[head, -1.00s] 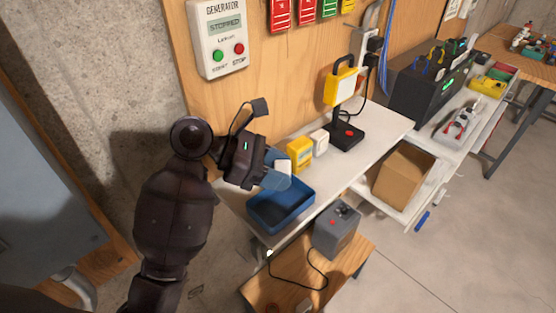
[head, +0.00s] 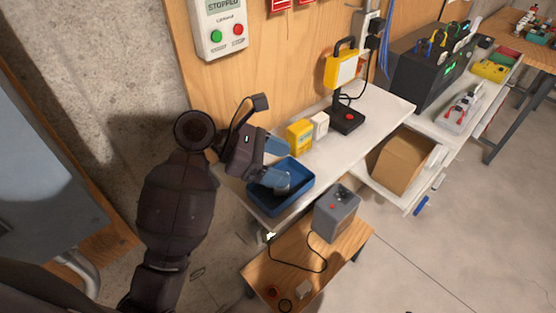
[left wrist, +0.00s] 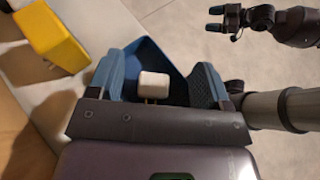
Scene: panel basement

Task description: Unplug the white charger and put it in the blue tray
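The white charger (left wrist: 154,84) shows in the left wrist view between my left fingers, with its metal prongs toward the gripper. It appears to be inside the blue tray (left wrist: 150,52) and apart from both fingers. In the head view, the blue tray (head: 302,187) stands on the white bench's near left end. My left gripper (head: 277,165) is open over it, one finger reaching down inside; the charger is hidden there. My right gripper (left wrist: 216,18) shows small in the left wrist view, its two fingertips apart and empty.
A yellow block (head: 299,135) and another white block (head: 320,125) stand behind the tray. A black-based yellow lamp (head: 342,72) is farther right. A grey box (head: 336,212) with a cable sits on a low wooden table (head: 270,262) below. A cardboard box (head: 402,160) sits on the lower shelf.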

